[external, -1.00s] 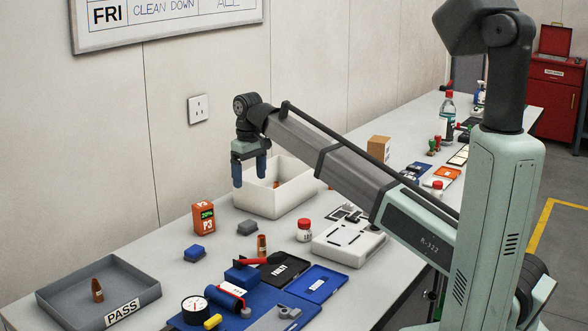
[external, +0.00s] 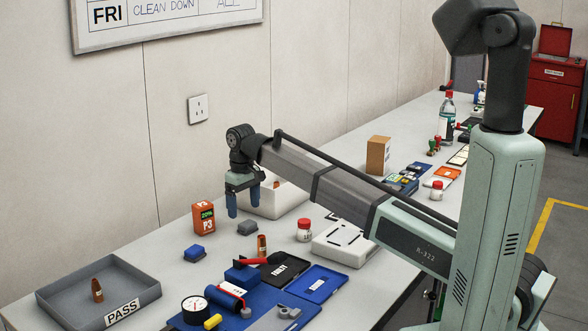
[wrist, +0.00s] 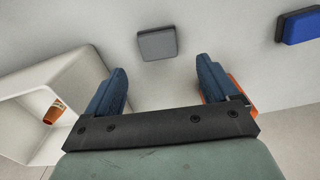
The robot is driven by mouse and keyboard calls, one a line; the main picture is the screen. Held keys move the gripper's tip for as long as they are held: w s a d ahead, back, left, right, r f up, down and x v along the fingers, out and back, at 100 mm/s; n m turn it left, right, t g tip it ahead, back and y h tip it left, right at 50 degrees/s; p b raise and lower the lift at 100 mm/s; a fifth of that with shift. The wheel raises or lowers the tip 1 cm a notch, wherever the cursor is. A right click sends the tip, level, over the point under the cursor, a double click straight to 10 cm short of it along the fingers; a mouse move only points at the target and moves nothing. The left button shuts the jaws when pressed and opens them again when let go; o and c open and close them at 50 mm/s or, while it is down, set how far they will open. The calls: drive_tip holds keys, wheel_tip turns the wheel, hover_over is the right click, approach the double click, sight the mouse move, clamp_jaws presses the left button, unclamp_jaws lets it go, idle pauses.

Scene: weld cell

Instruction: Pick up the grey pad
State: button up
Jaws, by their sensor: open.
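The grey pad (external: 247,227) is a small dark grey block lying flat on the bench, between the orange P3 box and the white bin. It also shows in the wrist view (wrist: 157,44), ahead of the fingers and roughly centred between them. My gripper (external: 243,212) has two blue fingers pointing down and is above the bench, close to the pad and apart from it. In the wrist view my gripper (wrist: 160,92) is open with nothing between the fingers.
The white bin (wrist: 25,87) stands close beside one finger, with a copper-coloured piece inside. The orange P3 box (external: 204,218) and a blue pad (external: 195,254) stand to the left.

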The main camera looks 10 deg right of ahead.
sight(245, 222)
drive_tip(key=shift+d+f, duration=0.1)
drive_tip(key=shift+f, duration=2.45)
drive_tip(key=shift+c, duration=0.4)
drive_tip(key=c, duration=1.1)
